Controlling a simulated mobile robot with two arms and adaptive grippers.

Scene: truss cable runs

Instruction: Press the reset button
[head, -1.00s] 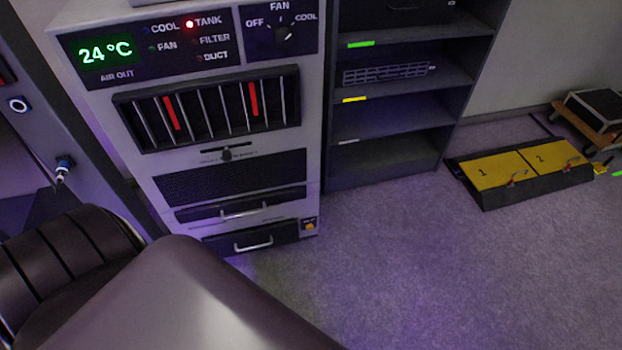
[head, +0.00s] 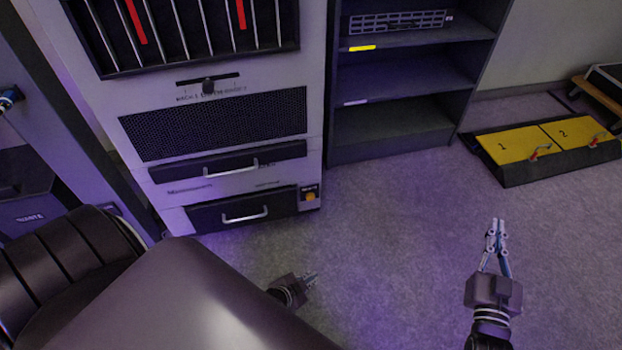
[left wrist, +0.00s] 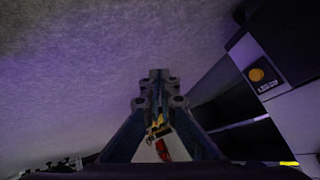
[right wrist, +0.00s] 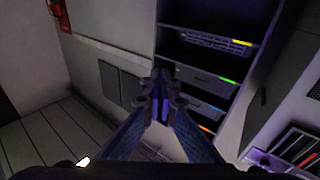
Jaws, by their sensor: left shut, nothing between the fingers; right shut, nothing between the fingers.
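The reset button is a small round yellow-orange button (head: 310,196) on a dark plate at the lower right corner of the grey cooling cabinet (head: 170,95). It also shows at the right of the left wrist view (left wrist: 256,74). My left gripper (head: 311,279) is shut and empty, over the floor below and in front of the button, apart from it. In the left wrist view its fingertips (left wrist: 157,76) are to the left of the button. My right gripper (head: 497,226) is shut and empty above the open floor at the right, with its fingers toward the back.
Two drawers with handles (head: 246,217) sit left of the button. A dark shelf unit (head: 400,150) stands right of the cabinet. A ramp with yellow panels 1 and 2 (head: 540,150) lies at the right. The floor (head: 400,240) between is clear.

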